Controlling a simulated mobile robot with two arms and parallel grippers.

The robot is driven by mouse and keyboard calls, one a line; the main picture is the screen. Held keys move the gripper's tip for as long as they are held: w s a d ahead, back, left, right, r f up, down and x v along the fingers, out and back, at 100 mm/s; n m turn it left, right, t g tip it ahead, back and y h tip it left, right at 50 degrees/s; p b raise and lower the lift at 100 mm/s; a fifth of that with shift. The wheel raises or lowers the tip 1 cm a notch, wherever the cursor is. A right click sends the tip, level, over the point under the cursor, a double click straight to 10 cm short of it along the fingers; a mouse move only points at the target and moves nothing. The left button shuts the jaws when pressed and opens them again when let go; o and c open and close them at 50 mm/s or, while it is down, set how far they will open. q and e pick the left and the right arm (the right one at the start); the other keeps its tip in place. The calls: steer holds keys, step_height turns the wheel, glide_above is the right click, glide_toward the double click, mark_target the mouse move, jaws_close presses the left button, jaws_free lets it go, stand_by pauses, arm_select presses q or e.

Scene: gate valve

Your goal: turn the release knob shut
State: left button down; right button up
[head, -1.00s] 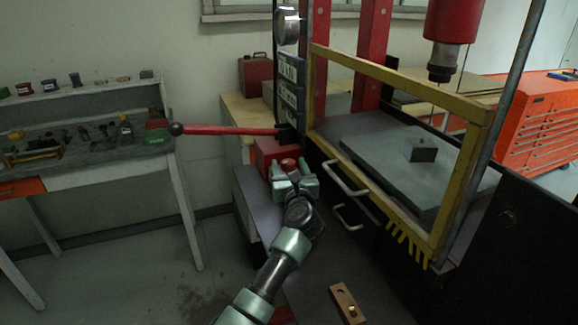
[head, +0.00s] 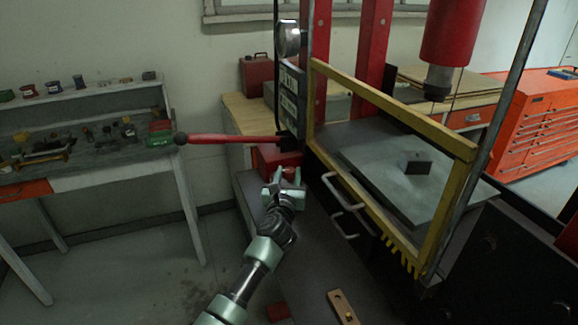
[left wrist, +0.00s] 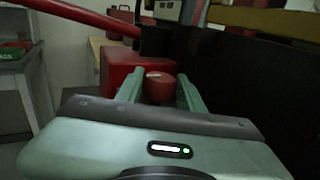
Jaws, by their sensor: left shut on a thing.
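The release knob is a small round red knob (left wrist: 160,87) with a pale mark on top, in front of the red pump block (left wrist: 128,66) in the left wrist view. In the head view the red block (head: 270,157) sits low at the left of the press, and my left gripper (head: 288,176) is at its front, largely hiding the knob. In the left wrist view my left gripper's two green fingers (left wrist: 160,90) stand on either side of the knob, shut on it. My right gripper is not in view.
A long red lever (head: 228,138) reaches left just above my left gripper. The yellow guard frame (head: 396,106) and drawer-like handles (head: 344,190) are to the right. A brown block (head: 342,306) lies in front. A workbench (head: 110,175) stands at the left.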

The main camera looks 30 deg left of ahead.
arm_select(q)
steer(key=c, duration=0.9)
jaws_free()
steer(key=shift+b+v, duration=0.35)
steer(key=shift+v, duration=3.55)
